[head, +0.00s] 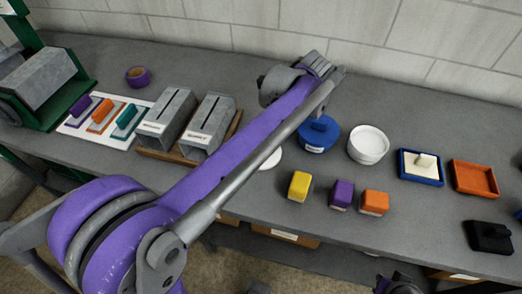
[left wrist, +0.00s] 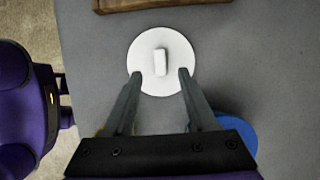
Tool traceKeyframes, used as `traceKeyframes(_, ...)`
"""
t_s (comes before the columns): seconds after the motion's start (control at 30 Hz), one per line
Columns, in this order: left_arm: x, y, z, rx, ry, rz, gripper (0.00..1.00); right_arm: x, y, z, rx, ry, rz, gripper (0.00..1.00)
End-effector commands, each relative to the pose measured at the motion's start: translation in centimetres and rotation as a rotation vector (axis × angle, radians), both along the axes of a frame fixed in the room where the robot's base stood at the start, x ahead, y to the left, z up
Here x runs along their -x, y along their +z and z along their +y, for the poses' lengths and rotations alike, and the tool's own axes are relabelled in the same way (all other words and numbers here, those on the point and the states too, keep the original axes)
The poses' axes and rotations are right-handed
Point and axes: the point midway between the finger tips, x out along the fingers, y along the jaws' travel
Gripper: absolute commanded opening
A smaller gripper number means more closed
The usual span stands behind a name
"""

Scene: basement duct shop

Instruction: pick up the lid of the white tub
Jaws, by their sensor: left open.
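The white lid (left wrist: 145,78) is a round disc with a small upright bar handle (left wrist: 160,62), lying flat on the grey bench. In the head view only an edge of the lid (head: 268,160) shows beside my purple left arm, which hides the rest. My left gripper (left wrist: 160,73) is open and empty above the lid, its two fingers on either side of the handle and apart from it. Its fingers are hidden in the head view. The white tub (head: 368,146) stands uncovered to the right.
A blue round container (head: 318,134) stands close to the lid, also at the lower right in the left wrist view (left wrist: 238,128). A wooden base (head: 172,156) with grey slotted boxes is left. Yellow (head: 299,186), purple (head: 341,194) and orange (head: 374,202) blocks sit in front.

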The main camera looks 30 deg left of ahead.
Motion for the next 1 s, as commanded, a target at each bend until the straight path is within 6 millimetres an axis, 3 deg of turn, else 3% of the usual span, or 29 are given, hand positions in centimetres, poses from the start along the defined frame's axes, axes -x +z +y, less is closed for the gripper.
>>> traceKeyframes(0.43,0.4,-4.9,1.8,0.0,0.002,-0.002,0.57,0.1,-0.4,0.0,0.0,0.0,0.001,0.0)
traceKeyframes(0.73,0.5,-5.3,2.0,0.0,0.001,-0.003,0.57,0.1,-0.4,0.0,0.0,0.0,0.001,0.0)
traceKeyframes(1.0,0.5,-5.3,2.0,0.001,0.001,-0.002,0.09,0.1,-0.4,0.0,0.0,0.0,0.001,0.0)
